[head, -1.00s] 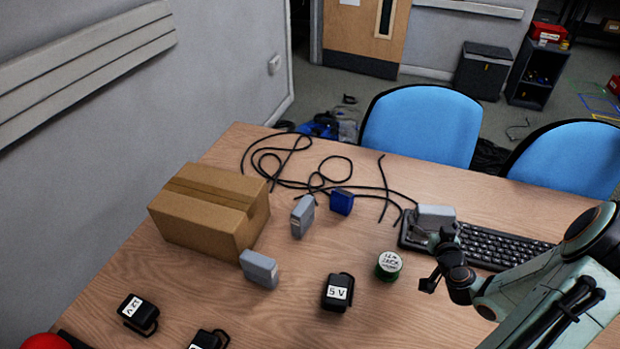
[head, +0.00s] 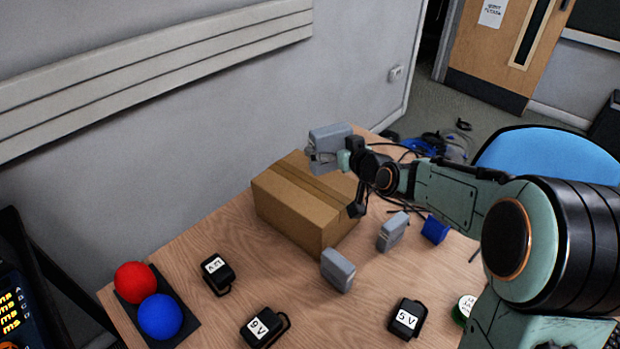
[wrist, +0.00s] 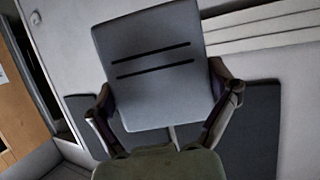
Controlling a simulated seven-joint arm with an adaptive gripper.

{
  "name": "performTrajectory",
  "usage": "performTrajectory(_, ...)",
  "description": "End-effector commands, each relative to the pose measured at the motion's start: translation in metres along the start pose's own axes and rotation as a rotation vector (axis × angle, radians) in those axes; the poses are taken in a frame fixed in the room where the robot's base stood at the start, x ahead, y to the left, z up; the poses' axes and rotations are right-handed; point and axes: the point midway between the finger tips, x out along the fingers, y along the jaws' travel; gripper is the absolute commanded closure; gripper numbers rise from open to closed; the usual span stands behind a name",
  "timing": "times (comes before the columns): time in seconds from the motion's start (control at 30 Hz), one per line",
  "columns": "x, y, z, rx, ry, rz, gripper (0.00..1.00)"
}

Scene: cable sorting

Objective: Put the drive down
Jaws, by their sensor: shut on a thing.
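A grey box-shaped drive (head: 331,138) is held up in the air above the cardboard box (head: 283,213) in the head view. My gripper (head: 322,157) is shut on it. In the wrist view the drive (wrist: 152,65) fills the middle, with two dark slots on its face and a finger against each side. Nothing touches it from below that I can see. Two similar grey drives stand on the table: one (head: 338,270) in front of the box and one (head: 392,232) to its right.
A blue block (head: 435,230) stands right of the drives. Black adapters marked 5 V (head: 407,318), 9 V (head: 263,327) and another (head: 217,273) lie in front. A red ball (head: 134,282) and blue ball (head: 160,316) sit on a dark tray. Cables lie behind the box.

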Motion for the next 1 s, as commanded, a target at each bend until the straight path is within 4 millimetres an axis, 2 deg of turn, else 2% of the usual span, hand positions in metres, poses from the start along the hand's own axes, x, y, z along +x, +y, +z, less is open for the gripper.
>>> performTrajectory(0.17, 0.037, 0.005, 0.003, -0.002, 0.001, -0.012, 0.54)
performTrajectory(0.37, 0.096, 0.023, 0.009, -0.001, 0.002, -0.01, 0.54)
performTrajectory(0.5, 0.128, 0.031, 0.03, -0.001, 0.0, -0.01, 0.54)
performTrajectory(0.6, 0.142, 0.035, 0.039, -0.002, 0.002, -0.008, 0.54)
performTrajectory(0.83, 0.158, 0.039, 0.048, -0.002, 0.002, -0.008, 0.54)
performTrajectory(1.0, 0.167, 0.04, 0.073, -0.001, 0.0, -0.008, 0.54)
